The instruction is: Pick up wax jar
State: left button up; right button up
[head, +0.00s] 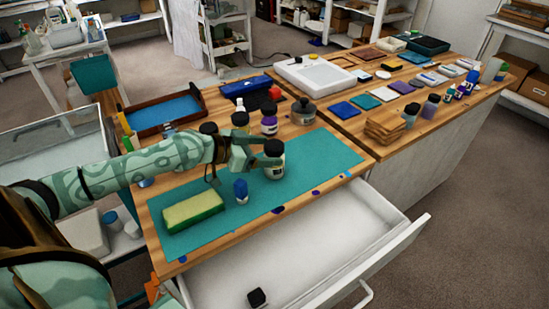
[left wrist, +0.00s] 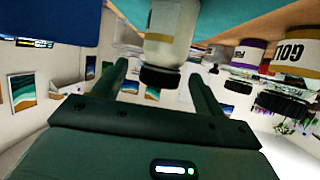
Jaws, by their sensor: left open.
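A white jar with a black lid (head: 274,165), which I take for the wax jar though I cannot read its label, stands upright on the teal mat (head: 322,160). My left gripper (head: 256,150) is open at its left side, near the lid's height. In the left wrist view, which is upside down, the white jar (left wrist: 172,35) stands ahead, in line with the gap between the open fingers of the left gripper (left wrist: 157,72). I cannot tell whether a finger touches it. My right gripper is not in view.
Behind stand a purple-banded jar (head: 269,123) and a jar whose label seems to read GOLD (left wrist: 293,50). A small blue-capped bottle (head: 241,191) and a yellow-green sponge (head: 193,210) are on the mat. An open drawer (head: 310,255) juts out in front.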

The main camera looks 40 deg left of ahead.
aim_at(280, 149)
pick_arm(q)
jog(key=x, duration=0.5)
jog(key=shift+w+a+r+b, duration=0.1)
jog(key=shift+r+b, duration=0.1)
jog(key=shift+b, duration=0.2)
jog(key=c, duration=1.1)
jog(key=shift+r, duration=0.1)
jog(key=shift+c, duration=0.2)
